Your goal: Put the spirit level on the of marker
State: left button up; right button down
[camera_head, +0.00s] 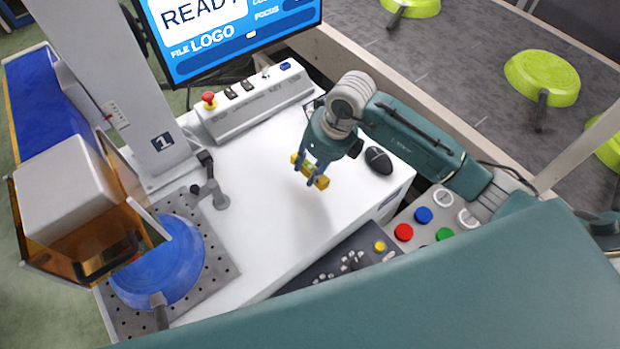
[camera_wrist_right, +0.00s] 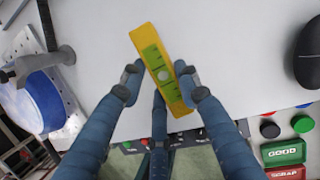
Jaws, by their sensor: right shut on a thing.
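The spirit level (camera_head: 322,182) is a small yellow bar with a green middle. My right gripper (camera_head: 310,168) is shut on it and holds it over the white machine top (camera_head: 255,220). In the right wrist view, the level (camera_wrist_right: 147,45) lies slanted between the fingers of the right gripper (camera_wrist_right: 160,82), with both ends sticking out. The marker (camera_head: 70,180), with a white head and orange shield, stands at the left. A blue pan (camera_head: 180,260) sits under it on a perforated plate (camera_head: 215,235). My left gripper is not in view.
A control box (camera_head: 250,105) with a red emergency button and a screen (camera_head: 230,35) stand at the back. A black mouse (camera_head: 378,160) lies right of the gripper. Button panels (camera_head: 425,215) are at the front right. Green pans (camera_head: 540,75) lie on the conveyor. The white top's middle is clear.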

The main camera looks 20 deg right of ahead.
aim_at(310, 170)
notch_tip(310, 170, up, 14)
jog(key=b, duration=0.2)
jog(key=s+d+n+g+h, duration=0.2)
jog(key=s+n, duration=0.4)
jog(key=n, duration=1)
jog(key=s+d+n+g+h, duration=0.2)
jog(key=s+n, duration=0.4)
jog(key=n, duration=0.9)
jog(key=shift+s+r+n+g, duration=0.3)
jog(key=shift+s+r+n, duration=0.1)
jog(key=shift+r, duration=0.05)
jog(key=shift+s+f, duration=0.15)
jog(key=shift+d, duration=0.1)
